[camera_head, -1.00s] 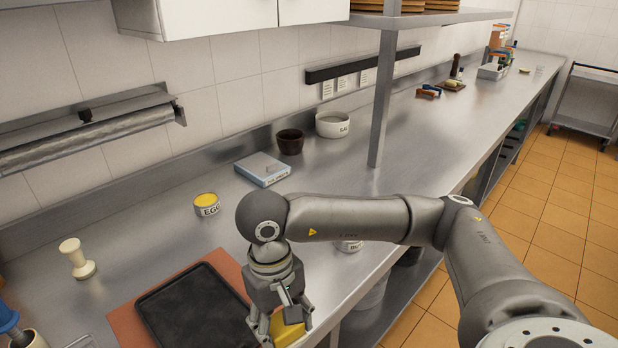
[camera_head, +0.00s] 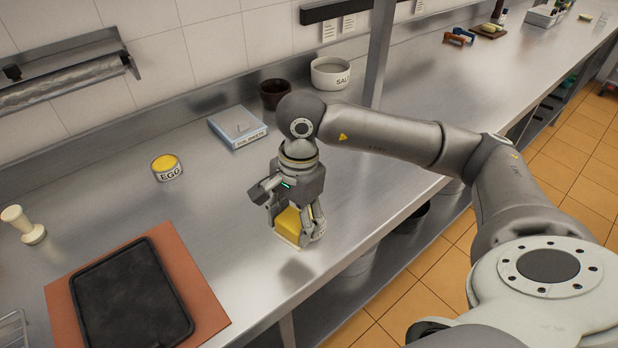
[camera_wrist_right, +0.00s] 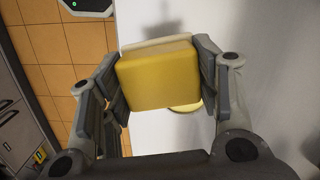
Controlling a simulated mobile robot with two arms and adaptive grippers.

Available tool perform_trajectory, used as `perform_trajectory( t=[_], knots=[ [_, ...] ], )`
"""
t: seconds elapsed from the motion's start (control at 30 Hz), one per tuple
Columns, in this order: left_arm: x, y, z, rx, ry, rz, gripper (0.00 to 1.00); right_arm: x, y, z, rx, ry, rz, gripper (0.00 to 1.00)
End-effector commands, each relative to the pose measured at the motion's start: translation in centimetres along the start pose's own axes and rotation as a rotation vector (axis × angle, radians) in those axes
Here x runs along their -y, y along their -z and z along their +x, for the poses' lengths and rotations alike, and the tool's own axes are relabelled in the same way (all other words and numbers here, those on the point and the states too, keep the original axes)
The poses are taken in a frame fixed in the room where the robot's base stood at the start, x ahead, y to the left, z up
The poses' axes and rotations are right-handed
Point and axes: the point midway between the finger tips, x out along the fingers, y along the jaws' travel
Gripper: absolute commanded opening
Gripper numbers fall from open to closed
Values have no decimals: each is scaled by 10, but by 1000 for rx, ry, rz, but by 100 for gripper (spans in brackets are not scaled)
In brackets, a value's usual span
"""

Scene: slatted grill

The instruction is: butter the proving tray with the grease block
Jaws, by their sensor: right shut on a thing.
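The black proving tray (camera_head: 130,295) lies flat on a reddish-brown mat (camera_head: 199,290) at the lower left of the head view. My right gripper (camera_head: 298,226) is shut on the yellow grease block (camera_head: 287,224), to the right of the tray and clear of it. The wrist view shows the block (camera_wrist_right: 157,77) between the finger pads, with a pale layer on one face. A round yellow-topped thing (camera_wrist_right: 186,107) shows partly behind the block there. I cannot tell the exact gap between block and counter. My left gripper is not in view.
An egg tin (camera_head: 167,168), a blue-white box (camera_head: 238,127), a dark bowl (camera_head: 275,94) and a salt pot (camera_head: 331,74) stand towards the wall. The counter between tray and gripper is clear.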

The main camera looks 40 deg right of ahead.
Motion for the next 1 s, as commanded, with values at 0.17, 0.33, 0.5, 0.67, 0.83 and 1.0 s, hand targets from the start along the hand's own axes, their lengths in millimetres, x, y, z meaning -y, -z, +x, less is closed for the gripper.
perform_trajectory(
  t=[0.17, 0.33, 0.5, 0.67, 0.83, 1.0],
  knots=[
    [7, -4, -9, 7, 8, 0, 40, 7, 15, -10, -1, 49, 395, 38],
    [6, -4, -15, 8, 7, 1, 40, 12, 30, -18, -1, 95, 762, 38],
    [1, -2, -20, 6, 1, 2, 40, 17, 44, -26, 0, 139, 1121, 38],
    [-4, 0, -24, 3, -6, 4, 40, 20, 57, -32, -1, 174, 1402, 38],
    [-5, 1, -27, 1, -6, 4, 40, 22, 65, -35, 0, 195, 1584, 38],
    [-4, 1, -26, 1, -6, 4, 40, 22, 68, -34, 0, 203, 1644, 38]
  ],
)
